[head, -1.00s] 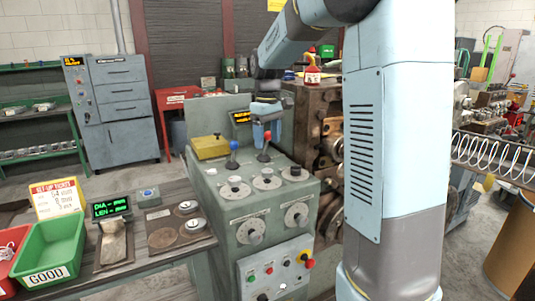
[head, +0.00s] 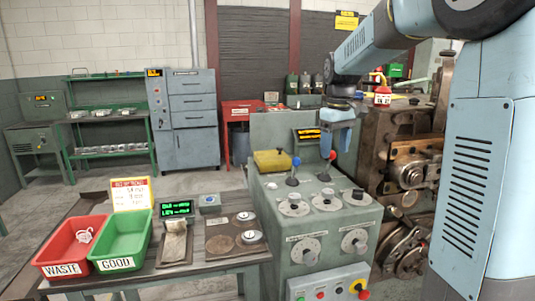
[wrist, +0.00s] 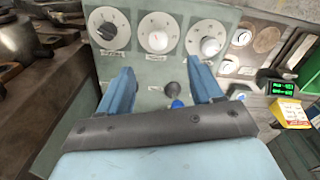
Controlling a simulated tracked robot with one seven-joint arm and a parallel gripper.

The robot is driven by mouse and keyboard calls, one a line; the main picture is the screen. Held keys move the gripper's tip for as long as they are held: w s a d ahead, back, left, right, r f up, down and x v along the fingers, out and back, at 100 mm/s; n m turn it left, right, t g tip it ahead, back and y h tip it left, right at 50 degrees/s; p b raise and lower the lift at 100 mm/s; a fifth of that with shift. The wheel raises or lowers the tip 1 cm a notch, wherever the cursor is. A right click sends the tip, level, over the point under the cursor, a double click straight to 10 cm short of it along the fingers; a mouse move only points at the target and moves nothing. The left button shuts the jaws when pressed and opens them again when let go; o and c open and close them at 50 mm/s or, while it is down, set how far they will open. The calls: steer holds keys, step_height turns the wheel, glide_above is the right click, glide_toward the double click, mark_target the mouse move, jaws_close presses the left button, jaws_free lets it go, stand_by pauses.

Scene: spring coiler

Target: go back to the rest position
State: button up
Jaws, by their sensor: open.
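My gripper (head: 337,143) hangs fingers down above the green control console (head: 268,222), close to the red-knobbed lever (head: 328,158). In the wrist view, my gripper (wrist: 163,72) has its two blue fingers apart, with nothing held between them. A blue ball knob (wrist: 177,104) and a dark knob show between and below the fingers there. In the head view, the blue-knobbed lever (head: 295,163) stands left of my gripper. My arm is bent and reaches in from the right. Whether a finger touches the red-knobbed lever cannot be told.
A yellow box (head: 272,161) sits on the console. The machine (head: 408,172) with a red bottle (head: 382,95) on top stands right of it. The bench at left holds a red WASTE bin (head: 68,250), a green GOOD bin (head: 122,240) and a green display (head: 176,209).

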steer(key=s+f+m+t, duration=0.2)
steer(key=s+m+t, duration=0.3)
steer(key=s, duration=2.2)
steer(key=shift+s+a+f, duration=0.15)
steer(key=shift+s+a, duration=0.15)
steer(key=shift+a, duration=0.05)
steer(key=shift+c, duration=0.5)
